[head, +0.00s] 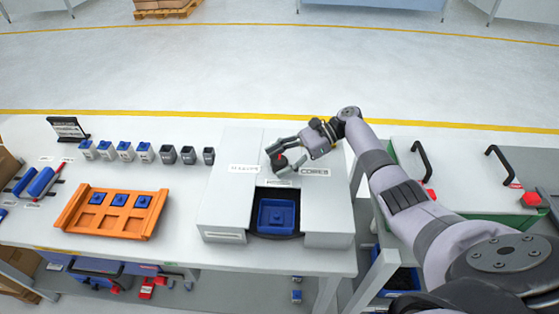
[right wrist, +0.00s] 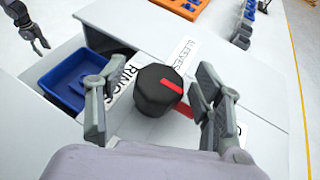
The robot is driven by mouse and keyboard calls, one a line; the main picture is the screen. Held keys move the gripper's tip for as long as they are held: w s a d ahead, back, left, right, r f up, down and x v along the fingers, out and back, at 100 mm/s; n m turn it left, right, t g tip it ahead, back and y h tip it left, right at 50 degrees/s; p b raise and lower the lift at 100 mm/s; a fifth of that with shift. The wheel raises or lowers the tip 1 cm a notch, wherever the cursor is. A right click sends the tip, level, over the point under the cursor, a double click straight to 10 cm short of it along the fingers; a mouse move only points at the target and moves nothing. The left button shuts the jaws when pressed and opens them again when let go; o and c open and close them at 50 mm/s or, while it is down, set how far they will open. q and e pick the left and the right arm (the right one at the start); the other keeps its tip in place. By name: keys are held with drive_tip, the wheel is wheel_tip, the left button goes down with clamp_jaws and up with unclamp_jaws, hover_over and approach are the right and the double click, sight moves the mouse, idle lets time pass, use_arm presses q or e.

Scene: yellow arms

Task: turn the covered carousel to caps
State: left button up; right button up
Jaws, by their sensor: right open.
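The covered carousel is a light grey box (head: 229,205) on the bench. A black knob (right wrist: 150,103) with a red stripe stands on its top; the stripe runs roughly away from the front opening. The RINGS label (right wrist: 122,80) lies beside the opening. A second label (right wrist: 181,51) and the CORES label (head: 315,172) lie left and right of the knob. No caps label is readable. A blue tray (head: 277,216) sits in the opening. My right gripper (head: 288,156) is open above the knob, fingers either side, gaps visible. My left gripper (right wrist: 32,28) shows only at the wrist view's corner.
An orange tray (head: 111,226) with blue pieces lies on the bench to the left. A row of small blue and dark cups (head: 146,152) stands behind it. A case with black handles (head: 421,160) and red parts is on the right.

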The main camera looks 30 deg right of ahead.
drive_tip(key=v, duration=1.1)
drive_tip(key=shift+d+r, duration=0.2)
drive_tip(key=shift+d, duration=0.15)
